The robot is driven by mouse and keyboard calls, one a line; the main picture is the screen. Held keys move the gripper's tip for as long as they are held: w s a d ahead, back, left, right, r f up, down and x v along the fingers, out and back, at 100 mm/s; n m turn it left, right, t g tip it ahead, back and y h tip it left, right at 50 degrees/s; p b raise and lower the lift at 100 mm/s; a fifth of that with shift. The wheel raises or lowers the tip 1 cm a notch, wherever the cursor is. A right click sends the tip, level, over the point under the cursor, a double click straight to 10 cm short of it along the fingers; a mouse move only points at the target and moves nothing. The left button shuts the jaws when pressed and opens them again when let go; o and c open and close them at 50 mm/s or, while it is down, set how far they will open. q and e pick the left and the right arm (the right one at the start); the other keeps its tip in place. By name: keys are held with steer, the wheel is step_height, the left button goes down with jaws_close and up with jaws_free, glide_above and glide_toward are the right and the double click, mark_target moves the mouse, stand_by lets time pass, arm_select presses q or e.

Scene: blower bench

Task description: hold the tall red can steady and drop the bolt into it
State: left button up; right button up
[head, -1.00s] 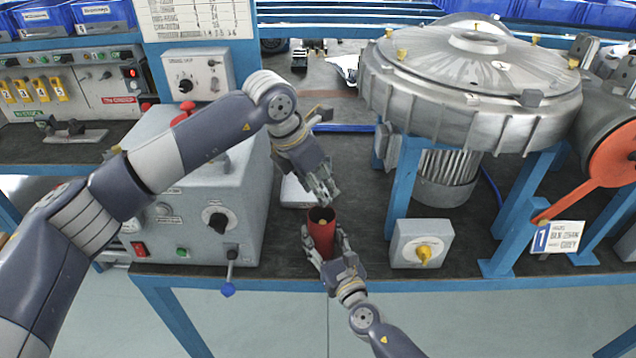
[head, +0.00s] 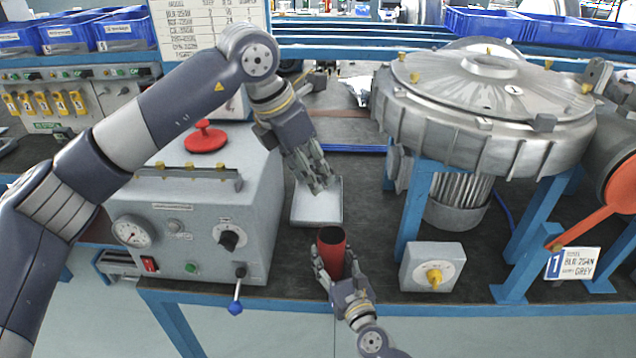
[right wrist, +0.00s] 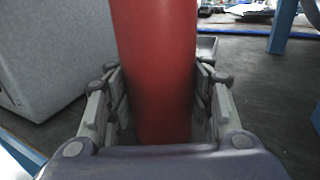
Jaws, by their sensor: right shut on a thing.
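The tall red can (head: 331,252) stands upright near the front of the bench, its dark open mouth facing up. It also fills the middle of the right wrist view (right wrist: 155,70). My right gripper (head: 333,272) is shut around the can, one finger on each side, low on its body. My left gripper (head: 322,183) is above and behind the can's mouth, apart from it, fingers pointing down. Its fingers look close together, and I cannot tell whether they are shut. I cannot make out the bolt in either view; the inside of the can is too dark to read.
A white tray (head: 317,205) lies behind the can. A grey control box (head: 205,215) with a lever stands to the left. A small switch box (head: 432,267) with a yellow knob and the large blower (head: 490,95) on blue legs stand to the right.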

steer(key=shift+f, duration=0.1)
stand_by(0.3)
steer(key=o, duration=1.1)
